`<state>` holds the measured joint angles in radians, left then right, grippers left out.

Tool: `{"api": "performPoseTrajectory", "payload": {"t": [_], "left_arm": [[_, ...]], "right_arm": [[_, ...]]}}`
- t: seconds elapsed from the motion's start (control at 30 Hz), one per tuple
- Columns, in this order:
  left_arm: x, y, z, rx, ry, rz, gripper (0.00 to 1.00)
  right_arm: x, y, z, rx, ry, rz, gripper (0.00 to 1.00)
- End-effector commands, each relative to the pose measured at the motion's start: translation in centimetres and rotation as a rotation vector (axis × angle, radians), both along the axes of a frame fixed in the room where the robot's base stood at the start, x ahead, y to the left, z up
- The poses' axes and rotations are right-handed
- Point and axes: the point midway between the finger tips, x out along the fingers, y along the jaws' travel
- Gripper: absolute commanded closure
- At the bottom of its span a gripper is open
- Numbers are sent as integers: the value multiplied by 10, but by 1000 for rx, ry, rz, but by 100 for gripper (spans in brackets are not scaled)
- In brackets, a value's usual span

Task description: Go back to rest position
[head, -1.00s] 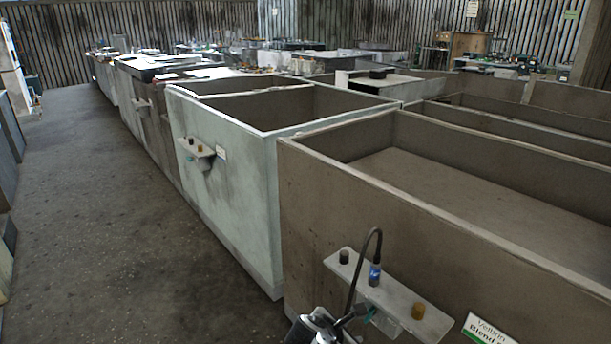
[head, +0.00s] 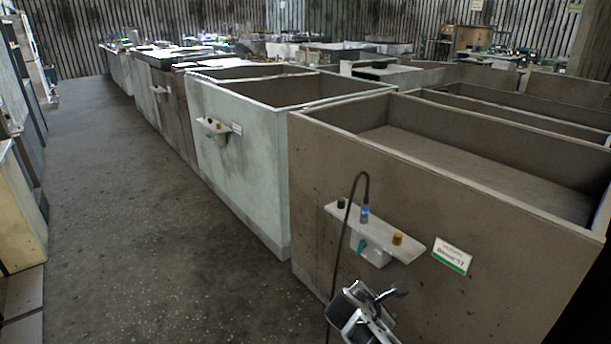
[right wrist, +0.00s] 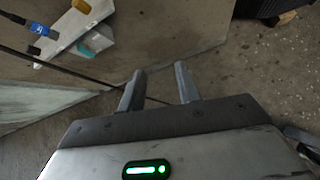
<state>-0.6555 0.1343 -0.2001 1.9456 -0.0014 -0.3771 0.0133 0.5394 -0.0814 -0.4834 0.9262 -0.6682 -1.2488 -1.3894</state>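My right gripper (head: 372,305) shows at the bottom of the head view, low in front of the brown bin's wall and below its shelf. In the right wrist view its two fingers (right wrist: 160,80) are apart, with nothing held between them. A dark cable (head: 345,230) with a blue connector (head: 364,214) is plugged in at the small shelf (head: 375,233) and hangs down past the gripper. In the right wrist view the cable (right wrist: 75,70) runs behind the fingers; the connector (right wrist: 40,30) is at upper left. My left gripper is out of view.
The brown bin (head: 330,165) stands close in front, with a label (head: 452,256) on its wall. A pale green bin (head: 235,165) and more bins line up beyond it. The floor aisle (head: 120,200) on the left is clear, with cabinets (head: 15,200) along its left edge.

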Motion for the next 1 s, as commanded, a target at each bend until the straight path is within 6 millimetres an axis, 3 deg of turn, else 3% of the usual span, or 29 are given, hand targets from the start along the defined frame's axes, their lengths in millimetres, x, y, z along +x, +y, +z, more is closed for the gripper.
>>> {"api": "performPoseTrajectory", "payload": {"t": [0.1, 0.27, 0.5, 0.73, 0.8, 1.0], "left_arm": [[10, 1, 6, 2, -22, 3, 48], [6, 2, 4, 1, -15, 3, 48], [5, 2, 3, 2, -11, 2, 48], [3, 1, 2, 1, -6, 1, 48], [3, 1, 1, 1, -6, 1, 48], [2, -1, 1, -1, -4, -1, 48]], "right_arm": [[9, -38, 15, -2, -45, -57, 66], [20, -98, 45, -10, -123, -147, 66], [24, -221, 125, -48, -312, -317, 66], [7, -311, 206, -100, -484, -439, 66], [30, -289, 196, 97, -624, -425, 66], [75, -243, 204, 685, -971, -452, 66]]}}
